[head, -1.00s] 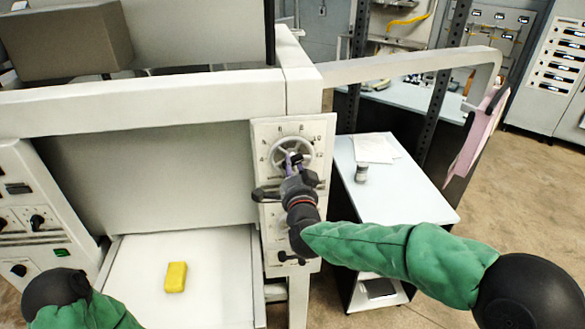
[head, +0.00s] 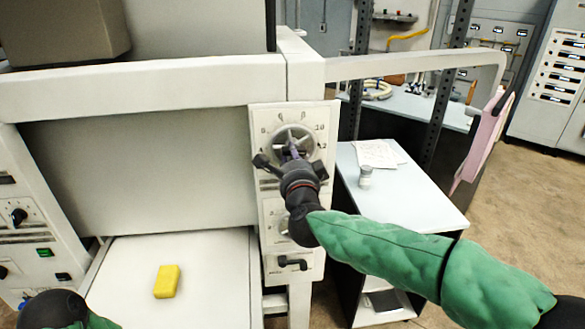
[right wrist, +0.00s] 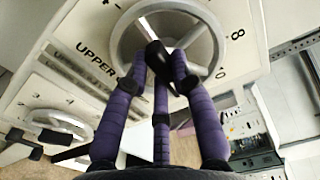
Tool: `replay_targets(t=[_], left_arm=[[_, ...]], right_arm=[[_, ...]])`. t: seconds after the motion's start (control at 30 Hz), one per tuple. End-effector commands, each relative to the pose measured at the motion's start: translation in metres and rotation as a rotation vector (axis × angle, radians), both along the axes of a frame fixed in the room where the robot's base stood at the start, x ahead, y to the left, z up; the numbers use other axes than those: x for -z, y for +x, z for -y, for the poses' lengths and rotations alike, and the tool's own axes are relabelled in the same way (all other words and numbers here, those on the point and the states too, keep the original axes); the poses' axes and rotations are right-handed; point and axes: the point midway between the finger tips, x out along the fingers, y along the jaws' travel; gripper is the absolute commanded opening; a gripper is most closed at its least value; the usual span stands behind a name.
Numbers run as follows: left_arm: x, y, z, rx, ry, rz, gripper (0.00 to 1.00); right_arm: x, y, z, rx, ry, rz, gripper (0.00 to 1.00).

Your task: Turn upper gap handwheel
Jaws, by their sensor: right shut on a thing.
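The upper gap handwheel (head: 279,133) is a pale round spoked wheel at the top of the white upright panel (head: 262,112), with a numbered dial around it. In the right wrist view the wheel (right wrist: 123,42) fills the top middle, beside the printed word UPPER. My right gripper (head: 293,152) is at the wheel from the front. Its purple fingers (right wrist: 160,64) are closed together on the middle of the wheel, over a dark part at the hub. The fingers partly hide the hub and spokes. My left gripper is out of view; only part of my left arm shows at the lower left.
A second handwheel (right wrist: 58,122) sits lower on the panel, mostly hidden by my right arm in the head view. A black handle (head: 292,262) is below. A yellow block (head: 167,281) lies on the white bed (head: 205,262). A side table (head: 420,215) stands right of the panel.

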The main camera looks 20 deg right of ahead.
Motion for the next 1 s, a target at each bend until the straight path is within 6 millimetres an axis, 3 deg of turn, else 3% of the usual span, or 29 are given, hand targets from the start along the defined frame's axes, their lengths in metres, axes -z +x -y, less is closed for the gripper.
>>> replay_targets(t=[0.3, 0.83, 0.87, 0.9, 1.0], left_arm=[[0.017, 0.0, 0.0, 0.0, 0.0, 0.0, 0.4], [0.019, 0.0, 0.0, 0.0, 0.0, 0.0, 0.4], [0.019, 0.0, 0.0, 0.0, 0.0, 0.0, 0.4], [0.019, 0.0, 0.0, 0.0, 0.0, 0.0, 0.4], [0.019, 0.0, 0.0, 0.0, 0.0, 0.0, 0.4]], right_arm=[[0.001, 0.0, -0.001, -0.001, 0.121, 0.013, 0.0], [0.0, 0.0, -0.001, 0.0, 0.146, 0.015, 0.0], [0.0, 0.0, -0.001, 0.0, 0.146, 0.015, 0.33], [0.0, 0.0, -0.001, 0.0, 0.146, 0.015, 0.45], [0.0, 0.0, -0.001, 0.0, 0.145, 0.015, 0.49]])
